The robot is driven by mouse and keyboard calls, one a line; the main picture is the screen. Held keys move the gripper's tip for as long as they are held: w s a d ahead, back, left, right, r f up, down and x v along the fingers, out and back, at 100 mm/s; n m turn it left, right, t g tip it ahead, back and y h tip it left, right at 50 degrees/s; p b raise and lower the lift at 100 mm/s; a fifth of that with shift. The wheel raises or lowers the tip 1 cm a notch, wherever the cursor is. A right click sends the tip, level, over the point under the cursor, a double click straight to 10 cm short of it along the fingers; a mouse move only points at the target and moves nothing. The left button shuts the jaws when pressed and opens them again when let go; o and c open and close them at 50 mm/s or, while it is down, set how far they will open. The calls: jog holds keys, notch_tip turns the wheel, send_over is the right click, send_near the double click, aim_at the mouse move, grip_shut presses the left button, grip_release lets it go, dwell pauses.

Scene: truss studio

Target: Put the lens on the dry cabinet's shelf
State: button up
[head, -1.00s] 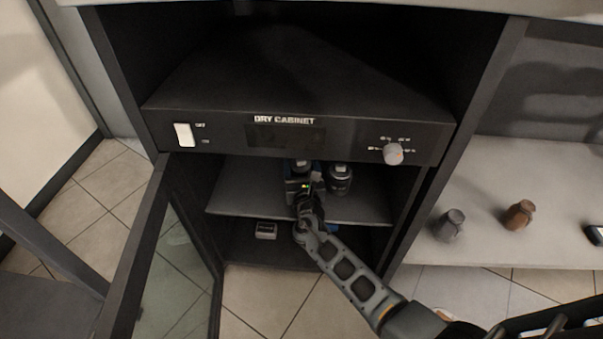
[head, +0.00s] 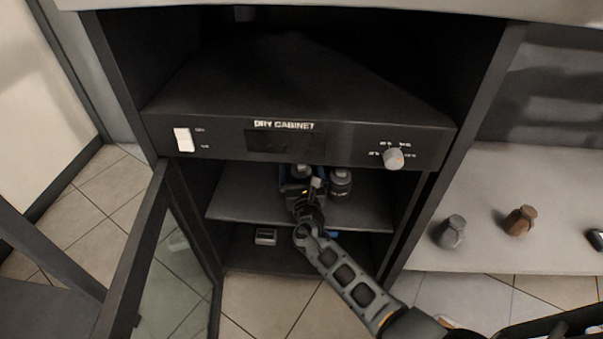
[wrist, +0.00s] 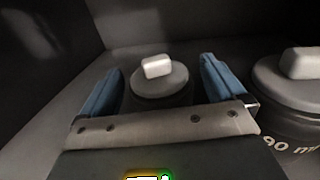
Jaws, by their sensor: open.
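A dark lens with a grey cap and a white block on top stands upright on the dry cabinet's shelf (head: 240,205). In the wrist view this lens (wrist: 160,82) is between the two blue fingers of my gripper (wrist: 163,88), with a gap visible at each side. The gripper is open. In the head view the capped lens (head: 301,171) shows just beyond my gripper (head: 302,178), which hides its lower part. The dry cabinet (head: 350,140) has its glass door open at the left.
A second capped lens (head: 340,184), marked "90 m" in the wrist view (wrist: 285,125), stands close at the right. A small box (head: 265,237) lies on the cabinet floor. The shelf's left part is clear.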

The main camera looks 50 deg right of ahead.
jog(key=p+v, duration=0.3)
jog(key=v, duration=0.9)
jog(key=shift+r, duration=0.15)
